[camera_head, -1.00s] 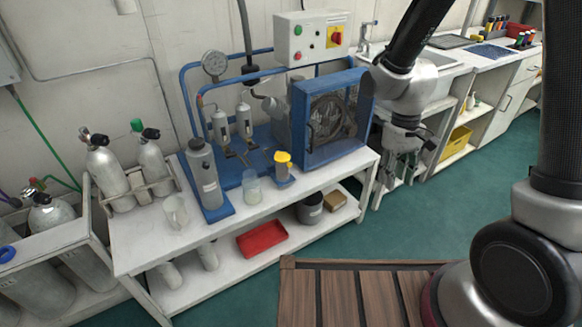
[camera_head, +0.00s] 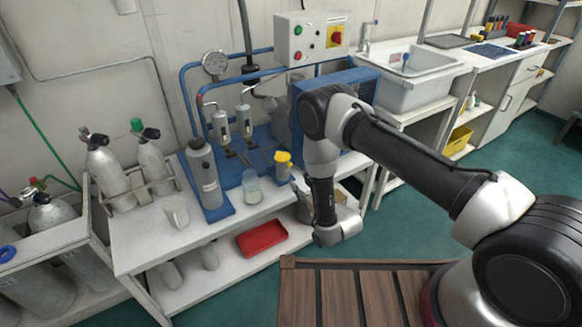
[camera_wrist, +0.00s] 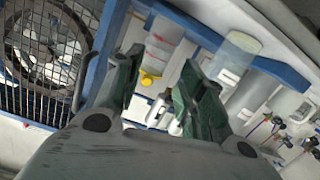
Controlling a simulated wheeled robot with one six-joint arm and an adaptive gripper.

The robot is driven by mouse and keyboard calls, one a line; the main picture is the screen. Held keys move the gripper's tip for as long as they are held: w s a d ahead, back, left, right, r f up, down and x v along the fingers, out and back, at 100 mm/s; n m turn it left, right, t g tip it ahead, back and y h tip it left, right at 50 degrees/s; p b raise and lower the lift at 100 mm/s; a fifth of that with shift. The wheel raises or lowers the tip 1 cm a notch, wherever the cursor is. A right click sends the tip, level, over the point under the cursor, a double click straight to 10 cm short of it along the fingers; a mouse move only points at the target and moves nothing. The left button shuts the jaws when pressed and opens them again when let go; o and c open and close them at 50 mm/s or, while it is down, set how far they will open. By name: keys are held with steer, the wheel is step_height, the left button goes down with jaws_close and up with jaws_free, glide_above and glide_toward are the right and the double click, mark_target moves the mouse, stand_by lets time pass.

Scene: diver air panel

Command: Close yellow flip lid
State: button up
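The yellow flip lid (camera_head: 283,157) tops a small greyish container (camera_head: 283,174) near the front edge of the white bench. It looks raised, but it is too small to tell its angle. In the wrist view, a yellow part (camera_wrist: 150,77) shows in the gap between the fingers, farther off and apart from them. My gripper (camera_wrist: 160,72) is open and empty, with its two dark green fingers spread. In the head view my arm bends down in front of the bench, just right of the container, and my gripper is mostly hidden there.
A clear beaker (camera_head: 252,190) stands just left of the container, with a grey bottle (camera_head: 204,172) and a whitish jug (camera_head: 175,212) farther left. A blue-framed fan unit (camera_wrist: 45,50) is close to my gripper. A red tray (camera_head: 262,239) lies on the lower shelf.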

mark_target(291, 166)
steer(key=shift+t+y, duration=0.4)
steer(key=shift+t, duration=0.3)
steer(key=w+a+r, duration=0.1)
steer(key=w, duration=0.1)
steer(key=w+a+r, duration=0.1)
steer(key=w+a, duration=0.1)
steer(key=w+a+r, duration=0.1)
steer(key=w, duration=0.1)
steer(key=shift+w+a+r, duration=0.2)
steer(key=shift+w+a, duration=0.05)
steer(key=shift+w, duration=0.1)
jaws_close()
